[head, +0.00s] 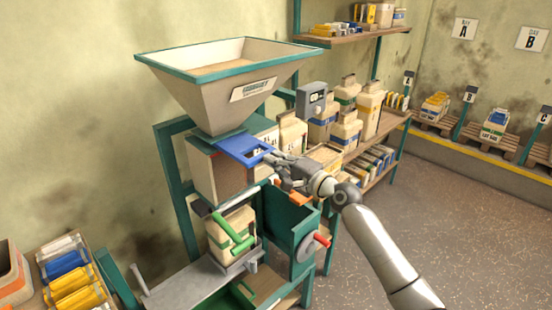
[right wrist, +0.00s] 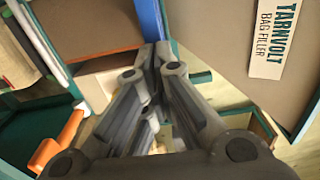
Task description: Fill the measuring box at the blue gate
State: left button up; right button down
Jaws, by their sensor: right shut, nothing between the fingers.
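The blue gate (head: 240,148) is a flat plate with a cut-out at its outer end, sticking out beneath the hopper (head: 225,90). The measuring box (head: 203,172) is right under it, with a pale side and a brown front; I cannot tell its fill level. My right gripper (head: 272,160) is shut and empty, at the outer end of the gate; contact is unclear. In the right wrist view its fingers (right wrist: 152,62) are closed together, with a blue strip of the gate (right wrist: 149,18) beyond them. My left gripper is not in view.
Below the box, a bag (head: 232,228) stands by a green lever (head: 240,243). An orange handle (right wrist: 52,150) is close to my right gripper. A red-handled wheel (head: 308,247) is lower right. Shelves with containers (head: 368,110) are behind; the floor (head: 450,210) at right is clear.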

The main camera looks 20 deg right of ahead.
aim_at(240, 145)
jog(key=x, duration=0.2)
jog(key=b+x, duration=0.1)
jog(key=x, duration=0.2)
jog(key=shift+w+r+b, duration=0.15)
jog(key=shift+r+b, duration=0.1)
jog(key=shift+b, duration=0.05)
dwell(0.4)
